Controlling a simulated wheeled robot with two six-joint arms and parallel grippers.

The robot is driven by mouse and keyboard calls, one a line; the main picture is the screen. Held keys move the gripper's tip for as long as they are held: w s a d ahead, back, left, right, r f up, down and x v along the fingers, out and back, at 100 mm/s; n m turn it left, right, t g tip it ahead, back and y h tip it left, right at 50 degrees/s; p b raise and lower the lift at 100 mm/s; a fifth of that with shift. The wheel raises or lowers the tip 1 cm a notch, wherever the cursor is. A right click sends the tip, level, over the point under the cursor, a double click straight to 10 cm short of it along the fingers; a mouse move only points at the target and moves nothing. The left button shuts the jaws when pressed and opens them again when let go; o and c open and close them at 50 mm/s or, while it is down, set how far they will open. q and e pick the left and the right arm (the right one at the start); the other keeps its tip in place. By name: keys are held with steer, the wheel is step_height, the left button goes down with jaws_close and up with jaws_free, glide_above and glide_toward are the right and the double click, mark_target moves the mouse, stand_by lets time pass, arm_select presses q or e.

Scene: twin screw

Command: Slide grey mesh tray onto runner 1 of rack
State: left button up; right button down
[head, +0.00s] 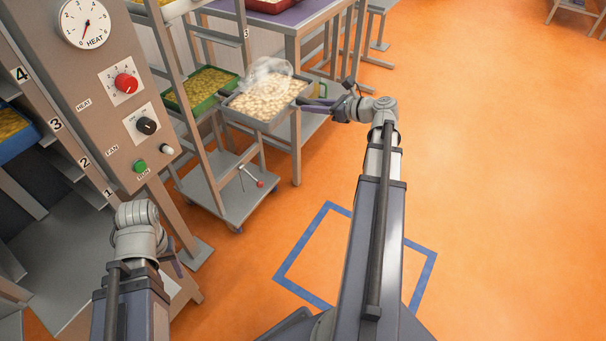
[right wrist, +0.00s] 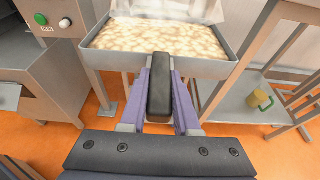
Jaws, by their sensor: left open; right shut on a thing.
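The grey tray (head: 246,122), full of pale pieces, is level beside the wheeled frame in the head view; its mesh cannot be made out. Clear crumpled film or haze lies over its back part. My right gripper (head: 318,102) is shut on the tray's black handle; the right wrist view shows the handle (right wrist: 160,85) between the purple fingers and the tray rim (right wrist: 160,66) beyond. My left gripper (head: 172,264) is open and empty, low beside the grey cabinet. Runner labels 1 (head: 107,192) to 4 run up the cabinet's left side; its inside is partly hidden.
A wheeled frame (head: 222,190) holds a green tray (head: 205,100) of yellowish pieces. A blue tray (head: 15,140) sits at the cabinet's left. A purple-topped table (head: 290,18) stands behind. The orange floor (head: 480,170) at right is open.

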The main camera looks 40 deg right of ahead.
steer(key=w+a+f+b, duration=0.1)
steer(key=w+f+b, duration=0.2)
steer(key=f+b, duration=1.9)
step_height(320, 180, down, 2)
steer(key=shift+a, duration=0.15)
steer(key=w+a, duration=0.5)
steer(key=w, duration=0.8)
steer(key=w+a, duration=0.6)
steer(key=w, duration=0.8)
steer(key=shift+w+a, duration=0.15)
steer(key=shift+f+b, duration=0.4)
steer(key=shift+f, duration=0.1)
steer(key=c, duration=0.6)
jaws_free()
steer(key=shift+o, duration=0.2)
